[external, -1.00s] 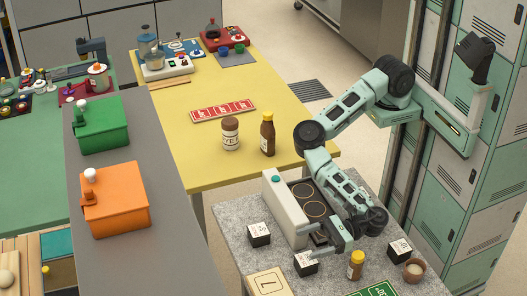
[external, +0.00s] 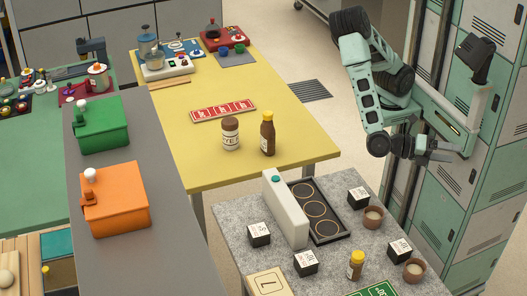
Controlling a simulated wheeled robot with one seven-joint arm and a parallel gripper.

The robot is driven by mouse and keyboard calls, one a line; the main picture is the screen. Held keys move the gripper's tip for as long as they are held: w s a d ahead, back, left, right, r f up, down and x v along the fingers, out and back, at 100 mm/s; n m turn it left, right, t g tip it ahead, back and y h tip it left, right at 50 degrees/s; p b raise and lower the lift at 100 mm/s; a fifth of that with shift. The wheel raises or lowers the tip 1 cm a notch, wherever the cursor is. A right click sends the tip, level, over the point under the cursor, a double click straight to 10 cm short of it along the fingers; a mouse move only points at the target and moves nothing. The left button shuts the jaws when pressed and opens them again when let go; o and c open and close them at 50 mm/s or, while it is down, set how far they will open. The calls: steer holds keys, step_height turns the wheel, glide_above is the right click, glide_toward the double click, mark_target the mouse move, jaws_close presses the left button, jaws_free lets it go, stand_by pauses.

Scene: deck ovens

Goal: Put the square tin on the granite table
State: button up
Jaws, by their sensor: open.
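Several small square black-and-white blocks with printed labels, which look like square tins, stand upright on the speckled grey granite table (external: 225,215). One tin (external: 258,235) is left of the white upright block, and another tin (external: 306,263) is in front of it. I cannot tell which one the task means. My gripper (external: 453,150) is open and empty, raised well above and beyond the granite table at the right, in front of the lockers.
The granite table also holds a white block (external: 285,208), a black tray with rings (external: 344,234), two brown cups (external: 373,217) (external: 414,267), a yellow-capped jar (external: 356,265) and a green sign (external: 377,290). The yellow table (external: 190,120) holds bottles. Lockers (external: 478,190) stand close to my gripper.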

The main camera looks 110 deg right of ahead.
steer(key=d+f+n+t+h, duration=0.2)
steer(key=d+f+t+h, duration=0.45)
steer(key=d, duration=0.55)
steer(key=w+d+r+n+t+h, duration=0.1)
steer(key=w+d+t+h, duration=0.2)
steer(key=w+d+t, duration=0.5)
steer(key=d, duration=0.3)
steer(key=shift+w+d+r, duration=0.2)
steer(key=shift+w+d, duration=0.1)
steer(key=shift+w, duration=0.1)
